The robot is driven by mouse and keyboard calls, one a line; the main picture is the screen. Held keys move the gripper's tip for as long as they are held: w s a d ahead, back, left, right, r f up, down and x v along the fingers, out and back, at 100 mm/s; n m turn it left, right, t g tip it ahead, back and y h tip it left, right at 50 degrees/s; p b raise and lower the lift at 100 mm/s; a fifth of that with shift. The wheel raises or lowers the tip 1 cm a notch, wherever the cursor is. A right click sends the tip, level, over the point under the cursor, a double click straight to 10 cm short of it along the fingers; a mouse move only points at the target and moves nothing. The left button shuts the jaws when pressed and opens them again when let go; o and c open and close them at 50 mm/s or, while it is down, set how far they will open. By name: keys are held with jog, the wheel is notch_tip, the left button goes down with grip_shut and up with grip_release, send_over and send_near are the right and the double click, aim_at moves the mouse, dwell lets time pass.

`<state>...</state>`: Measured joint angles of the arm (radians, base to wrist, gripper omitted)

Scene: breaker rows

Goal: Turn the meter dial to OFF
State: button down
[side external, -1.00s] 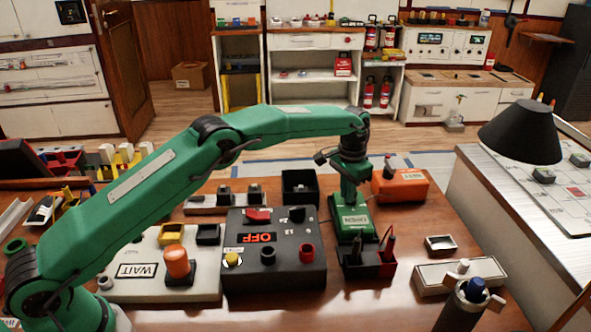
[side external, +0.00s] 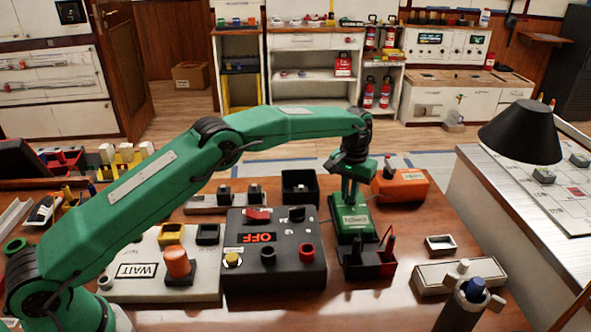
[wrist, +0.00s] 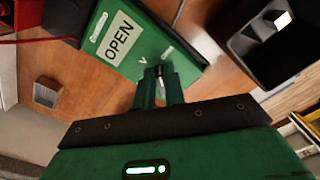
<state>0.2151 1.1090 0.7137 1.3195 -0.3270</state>
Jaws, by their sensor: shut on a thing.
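The green meter (side external: 350,222) stands on the wooden table right of the black panel. In the wrist view the meter (wrist: 178,62) shows a pale OPEN label and a small "V" mark. My gripper (side external: 349,203) reaches down onto its top from above. In the wrist view my gripper (wrist: 160,76) is shut on the small grey dial (wrist: 161,83) near the meter's edge. The fingers cover most of the dial, so I cannot read where it points.
The black panel (side external: 285,277) with a red OFF display is close on the left. A red-and-black holder (side external: 370,266) with upright tools stands just in front.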

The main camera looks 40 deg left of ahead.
jog(key=n, duration=0.5)
jog(key=shift+w+d+n, duration=0.15)
jog(key=shift+d+n, duration=0.15)
jog(key=shift+d, duration=0.05)
jog(key=n, duration=0.6)
jog(key=shift+w+d, duration=0.25)
jog(key=shift+w, duration=0.05)
jog(key=n, duration=0.4)
jog(key=shift+w, duration=0.25)
jog(key=shift+w+n, duration=0.15)
jog(key=shift+n, duration=0.8)
jog(key=shift+w+n, duration=0.1)
jog(key=shift+n, duration=0.85)
jog(key=c, duration=1.5)
grip_release()
jog(key=shift+o, duration=0.2)
jog(key=shift+r, duration=0.2)
